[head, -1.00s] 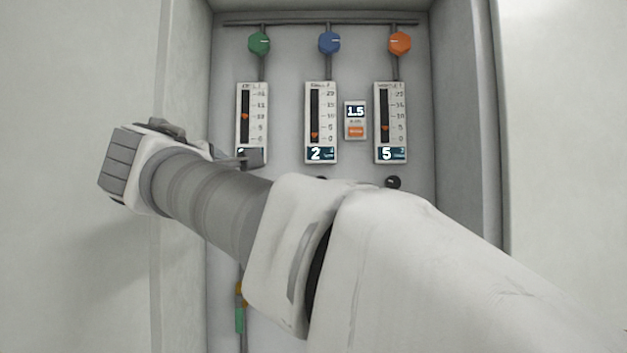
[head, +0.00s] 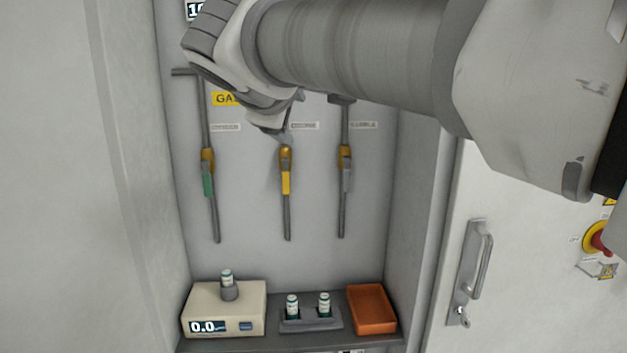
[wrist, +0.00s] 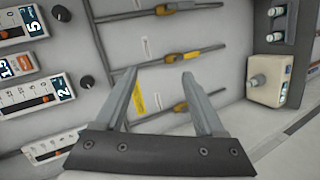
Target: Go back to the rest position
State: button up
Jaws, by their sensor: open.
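My gripper (head: 283,137) is at the upper middle of the head view, in front of the cabinet's back wall and just above the middle valve (head: 286,170) with a yellow handle. In the wrist view its two fingers (wrist: 159,74) are spread apart with nothing between them. The head view does not show how far the fingertips are from the wall. My arm reaches in from the upper right and hides the upper panel.
Left valve (head: 208,170), green-handled, and right valve (head: 345,168) flank the middle one. Below are a scale (head: 250,300) reading 0.0 with a vial, a rack (head: 311,323) with two vials, and an orange tray (head: 371,310). A door handle (head: 477,258) and red emergency button (head: 600,240) are right.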

jog(key=s+d+f+m+g, duration=0.2)
jog(key=s+d+f+m, duration=0.15)
jog(key=d+f, duration=0.3)
jog(key=s+d+f+m+g, duration=0.2)
jog(key=s+d+f+m, duration=0.1)
jog(key=s+d+f, duration=0.3)
jog(key=s+d+f+m+g+y, duration=0.1)
jog(key=s+d+f+m+g, duration=0.2)
jog(key=s+f, duration=0.9)
notch_tip(320, 180, down, 2)
jog(key=d+m, duration=0.2)
jog(key=m, duration=0.2)
jog(key=shift+s+f+m+g+y+p, duration=0.25)
jog(key=shift+s+m+g+y+p, duration=0.05)
jog(key=shift+s+m+g+p, duration=0.1)
